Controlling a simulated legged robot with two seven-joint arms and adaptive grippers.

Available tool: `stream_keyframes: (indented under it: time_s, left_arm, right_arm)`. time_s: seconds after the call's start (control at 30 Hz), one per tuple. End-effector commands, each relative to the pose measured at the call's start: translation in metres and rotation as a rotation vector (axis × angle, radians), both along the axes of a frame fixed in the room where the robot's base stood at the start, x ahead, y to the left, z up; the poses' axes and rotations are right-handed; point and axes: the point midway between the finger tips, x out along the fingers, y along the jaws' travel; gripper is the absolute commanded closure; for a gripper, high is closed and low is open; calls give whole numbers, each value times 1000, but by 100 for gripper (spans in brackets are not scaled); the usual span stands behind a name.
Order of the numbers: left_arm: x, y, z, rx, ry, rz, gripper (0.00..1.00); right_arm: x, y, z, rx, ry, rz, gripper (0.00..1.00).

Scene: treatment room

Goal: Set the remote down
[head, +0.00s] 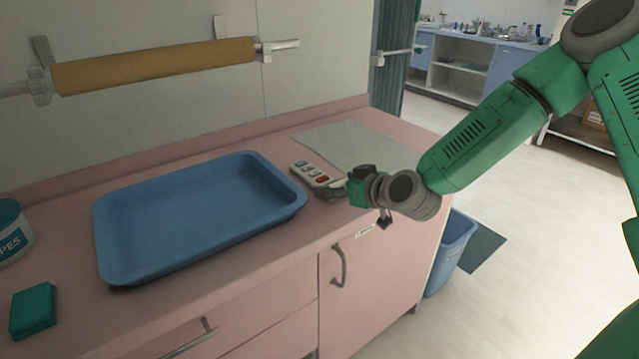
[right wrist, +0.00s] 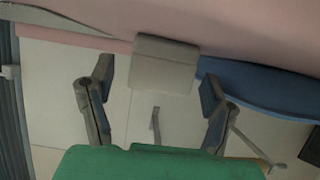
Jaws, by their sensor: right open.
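The remote (head: 318,178), pale with red and dark buttons, appears to rest on the pink counter (head: 290,240), between the blue tray (head: 283,222) and a grey-green mat. My right gripper (head: 345,188) is at the remote's right end, low over the counter near its front edge. In the right wrist view, the open fingers of the right gripper (right wrist: 155,90) stand apart with the grey end of the remote (right wrist: 165,65) ahead between them. Neither finger appears to touch it. My left gripper is out of view.
The mat (head: 350,143) lies flat behind the remote. A green box (head: 33,310) and a wipes tub (head: 12,235) stand at the left. A paper roll (head: 150,66) hangs on the wall. A blue bin (head: 452,250) stands on the floor beside the counter.

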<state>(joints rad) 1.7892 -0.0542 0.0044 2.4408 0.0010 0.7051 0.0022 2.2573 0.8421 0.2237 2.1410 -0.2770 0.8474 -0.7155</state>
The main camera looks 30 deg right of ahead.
Motion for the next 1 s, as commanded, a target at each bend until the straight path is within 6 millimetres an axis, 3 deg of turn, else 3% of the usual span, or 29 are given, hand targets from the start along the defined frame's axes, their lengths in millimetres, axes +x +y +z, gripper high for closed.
stream_keyframes:
  time_s: [0.2,0.47,0.63,1.0]
  left_arm:
    - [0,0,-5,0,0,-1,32]
    - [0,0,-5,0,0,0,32]
    - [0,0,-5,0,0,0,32]
    - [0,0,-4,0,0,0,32]
  right_arm:
    - [24,4,-11,-1,2,-1,28]
    - [25,7,-10,-4,1,1,28]
    - [25,4,-11,-1,1,-1,86]
    - [26,3,-8,0,1,-1,86]
